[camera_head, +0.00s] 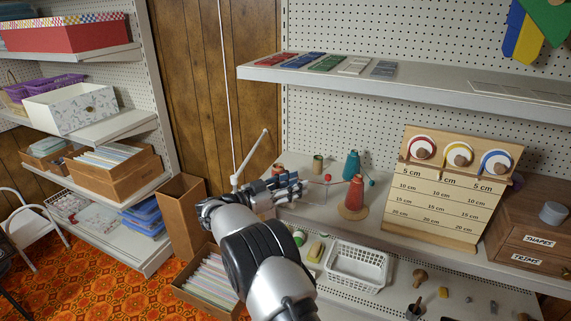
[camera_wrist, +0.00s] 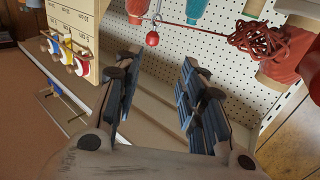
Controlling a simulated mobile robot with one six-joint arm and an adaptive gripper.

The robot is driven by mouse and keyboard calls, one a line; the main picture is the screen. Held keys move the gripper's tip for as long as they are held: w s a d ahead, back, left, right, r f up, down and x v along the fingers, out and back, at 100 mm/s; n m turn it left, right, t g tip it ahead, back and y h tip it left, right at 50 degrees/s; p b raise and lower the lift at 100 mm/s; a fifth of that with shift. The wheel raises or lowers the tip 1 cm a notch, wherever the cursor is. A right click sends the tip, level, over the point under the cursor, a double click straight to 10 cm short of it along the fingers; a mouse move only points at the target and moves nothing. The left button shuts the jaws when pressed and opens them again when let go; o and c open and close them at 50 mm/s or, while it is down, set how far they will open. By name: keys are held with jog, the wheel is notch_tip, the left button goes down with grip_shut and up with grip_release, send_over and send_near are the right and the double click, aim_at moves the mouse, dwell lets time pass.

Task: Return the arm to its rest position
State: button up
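My gripper (camera_head: 290,188) is held out over the middle shelf, at the left end of the pegboard bay. In the wrist view its two fingers (camera_wrist: 157,75) stand apart with bare shelf showing between them, so it is open and empty. My arm reaches up from the bottom of the head view and is not folded in. A red cone of thread (camera_head: 353,194) and a teal cone (camera_head: 352,163) stand to the right of the fingers. A tangle of red thread (camera_wrist: 262,42) shows beyond the fingers at the upper right in the wrist view.
A wooden board with three ribbon rolls (camera_head: 447,190) and a drawer cabinet (camera_head: 535,225) stand to the right. A white basket (camera_head: 358,268) sits below the arm's right side. An upper shelf (camera_head: 420,86) overhangs. A thin white rod (camera_head: 251,155) rises close by the gripper.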

jog(key=w+r+n+t+y, duration=0.2)
jog(key=w+r+t+y, duration=0.15)
jog(key=r, duration=0.55)
jog(key=w+r+n+t+y, duration=0.2)
jog(key=w+r+t+y, duration=0.15)
jog(key=r, duration=0.55)
jog(key=s+a+r+n+t+y, duration=0.2)
jog(key=s+a+r+n+y, duration=0.1)
jog(key=s+r+n+y, duration=0.45)
jog(key=s+d+f+g, duration=0.3)
jog(key=s+f, duration=0.3)
jog(key=s, duration=0.9)
jog(key=s+d+f+n+g+y, duration=0.1)
jog(key=s+d+f+g, duration=0.2)
jog(key=s, duration=1.3)
jog(key=s+d+f+g, duration=0.2)
jog(key=s+f+g, duration=0.4)
jog(key=s+f, duration=0.4)
jog(key=s, duration=0.6)
jog(key=shift+d+f+y, duration=0.15)
jog(key=shift+d+y, duration=0.2)
jog(key=shift+d, duration=0.05)
